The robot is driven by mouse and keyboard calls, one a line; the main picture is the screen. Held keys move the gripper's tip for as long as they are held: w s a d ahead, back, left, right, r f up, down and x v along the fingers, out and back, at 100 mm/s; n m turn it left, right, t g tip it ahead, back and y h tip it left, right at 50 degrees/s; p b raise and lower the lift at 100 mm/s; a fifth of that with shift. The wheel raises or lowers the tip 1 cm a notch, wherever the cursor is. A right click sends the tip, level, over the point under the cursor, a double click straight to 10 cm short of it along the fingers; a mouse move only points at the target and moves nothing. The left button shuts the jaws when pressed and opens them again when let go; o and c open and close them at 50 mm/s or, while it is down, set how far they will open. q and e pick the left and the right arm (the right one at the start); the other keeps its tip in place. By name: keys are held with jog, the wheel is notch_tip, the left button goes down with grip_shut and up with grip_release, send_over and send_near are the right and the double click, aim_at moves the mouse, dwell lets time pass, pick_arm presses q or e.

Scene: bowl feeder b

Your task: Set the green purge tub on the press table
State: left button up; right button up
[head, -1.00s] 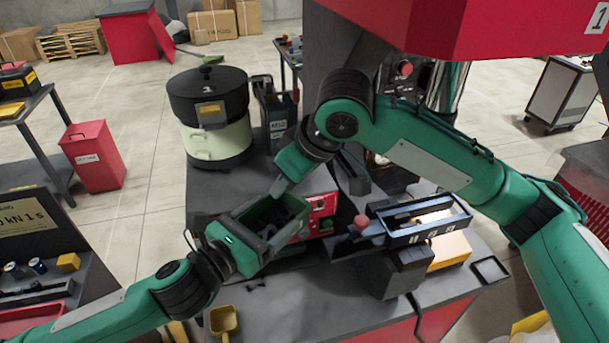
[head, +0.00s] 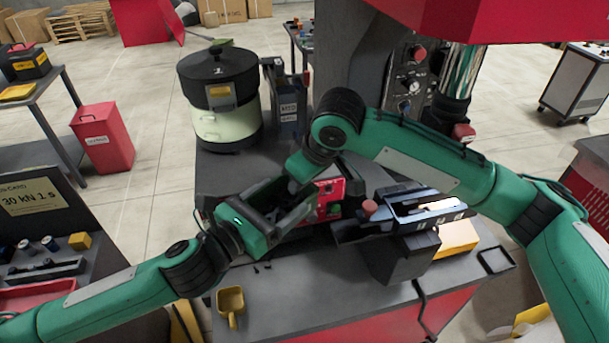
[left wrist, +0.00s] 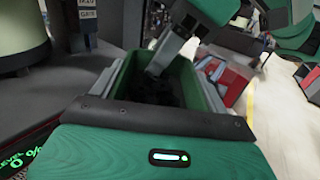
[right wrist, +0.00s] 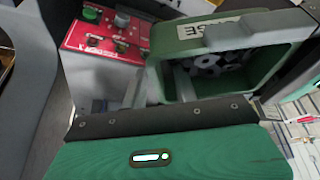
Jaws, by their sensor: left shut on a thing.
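The green purge tub (head: 297,213) is held above the grey table (head: 290,300) at the press; dark bits lie in it. My left gripper (head: 280,205) is shut on it, with a finger along each side, as the left wrist view shows around the tub (left wrist: 182,72). My right gripper (head: 298,178) is at the tub's rim. In the right wrist view the tub (right wrist: 180,55) shows a white label, and its near-left wall lies between my right fingers (right wrist: 160,88). Whether they press on the wall is not clear.
A drum-shaped feeder (head: 220,105) stands at the table's back left. A red control box (head: 328,190) and a slotted rail unit (head: 400,215) stand behind and right of the tub. A yellow scoop (head: 230,302) lies at the front left. The front of the tabletop is mostly clear.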

grip_shut()
pick_arm(q)
jog(key=o, duration=1.2)
jog(key=shift+c, duration=0.2)
